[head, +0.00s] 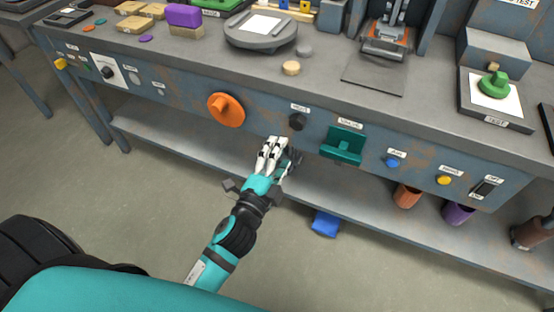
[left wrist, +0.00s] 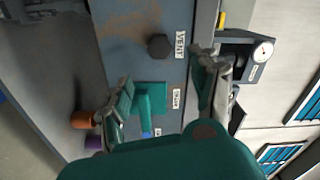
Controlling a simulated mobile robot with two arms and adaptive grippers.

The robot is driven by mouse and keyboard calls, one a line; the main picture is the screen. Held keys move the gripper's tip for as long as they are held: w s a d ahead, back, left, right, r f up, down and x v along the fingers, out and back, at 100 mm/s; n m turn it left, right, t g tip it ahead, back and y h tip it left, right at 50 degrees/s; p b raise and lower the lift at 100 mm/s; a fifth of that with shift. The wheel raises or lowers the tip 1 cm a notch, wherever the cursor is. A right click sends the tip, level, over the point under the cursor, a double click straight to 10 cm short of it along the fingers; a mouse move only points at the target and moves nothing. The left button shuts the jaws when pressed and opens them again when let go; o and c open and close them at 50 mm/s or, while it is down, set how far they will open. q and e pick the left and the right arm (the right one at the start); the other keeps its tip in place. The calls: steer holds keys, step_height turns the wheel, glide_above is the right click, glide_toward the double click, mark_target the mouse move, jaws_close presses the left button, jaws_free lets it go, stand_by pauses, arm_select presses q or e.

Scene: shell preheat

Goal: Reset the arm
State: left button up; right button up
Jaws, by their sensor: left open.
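My left gripper (head: 279,150) is open and empty in front of the blue-grey bench panel, below and left of a black knob (head: 297,121). In the left wrist view my left gripper (left wrist: 161,68) has its fingers spread apart. The black knob (left wrist: 159,46), labelled VENT, lies beyond the gap between the fingertips. A teal handle (head: 343,146) on the panel is right of the gripper in the head view. This teal handle (left wrist: 152,98) also shows between the fingers in the left wrist view. Nothing is held. My right gripper is not in view.
An orange knob (head: 226,109) is on the panel to the left. Blue (head: 392,162) and yellow (head: 444,180) buttons are to the right. A lower shelf (head: 180,143) runs under the bench, with orange (head: 406,196) and purple (head: 458,213) cups. Open floor lies in front.

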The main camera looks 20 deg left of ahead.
arm_select(q)
steer(key=shift+s, duration=0.8)
